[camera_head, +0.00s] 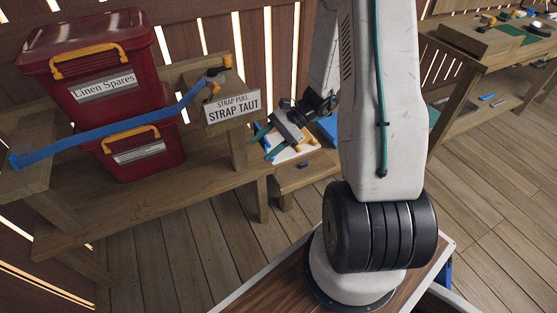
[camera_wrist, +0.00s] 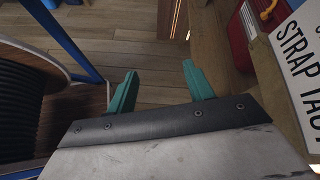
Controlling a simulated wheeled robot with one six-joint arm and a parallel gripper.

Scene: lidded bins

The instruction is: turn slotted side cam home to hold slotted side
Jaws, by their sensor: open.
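A blue strap (camera_head: 110,130) runs across the front of two stacked red bins, an upper one (camera_head: 90,65) labelled "Linen Spares" and a lower one (camera_head: 150,160). Its right end reaches a small dark and orange fitting (camera_head: 213,87) on a wooden post. I cannot tell whether this fitting is the slotted side cam. My gripper (camera_head: 268,143) has teal fingers, spread open and empty, to the right of and below the sign. In the wrist view my gripper (camera_wrist: 160,68) points over the floor, with a red bin (camera_wrist: 239,42) beyond to the right.
The wooden bench (camera_head: 95,205) carries the bins. A cluttered table (camera_head: 470,42) stands at the far right. Floor (camera_head: 485,190) lies between.

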